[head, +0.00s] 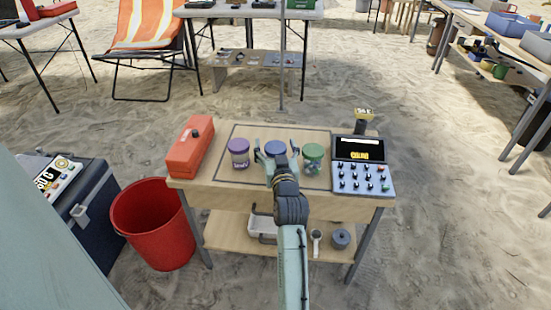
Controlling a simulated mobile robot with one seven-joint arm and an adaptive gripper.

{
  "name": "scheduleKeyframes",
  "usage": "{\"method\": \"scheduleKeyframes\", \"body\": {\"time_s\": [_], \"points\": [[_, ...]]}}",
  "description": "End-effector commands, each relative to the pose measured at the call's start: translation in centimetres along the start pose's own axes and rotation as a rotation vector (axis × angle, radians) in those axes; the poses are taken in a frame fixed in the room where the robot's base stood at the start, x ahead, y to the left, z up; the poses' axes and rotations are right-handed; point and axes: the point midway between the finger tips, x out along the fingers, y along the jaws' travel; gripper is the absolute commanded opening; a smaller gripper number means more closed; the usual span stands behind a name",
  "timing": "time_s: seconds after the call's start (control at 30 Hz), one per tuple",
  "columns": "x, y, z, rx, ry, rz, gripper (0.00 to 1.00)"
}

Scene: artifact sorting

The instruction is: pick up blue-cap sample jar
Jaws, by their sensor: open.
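The blue-cap sample jar (275,148) stands on the wooden table between two other jars. Only its blue lid shows clearly; my arm and gripper hide its body. My gripper (275,150) is open, with one finger on each side of the blue lid as seen from here. I cannot tell whether the fingers touch the jar or how deep they reach around it. A purple-cap jar (239,153) stands to the left and a green-cap jar (313,158) to the right, close to the fingers.
An orange case (191,147) lies at the table's left end. A control box (362,178) with a screen and knobs fills the right end. A red bucket (155,225) stands on the sand at left. The table top (285,131) behind the jars is clear.

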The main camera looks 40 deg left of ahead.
Motion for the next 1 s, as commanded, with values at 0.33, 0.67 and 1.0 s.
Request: {"method": "scheduleKeyframes", "body": {"time_s": [0.33,0.67,1.0], "points": [[0.03,-0.03,0.03,0.000,0.000,0.000,0.66],[0.02,-0.04,0.02,0.000,0.000,0.000,0.44],[0.02,-0.03,0.02,0.000,0.000,0.000,0.22]]}}
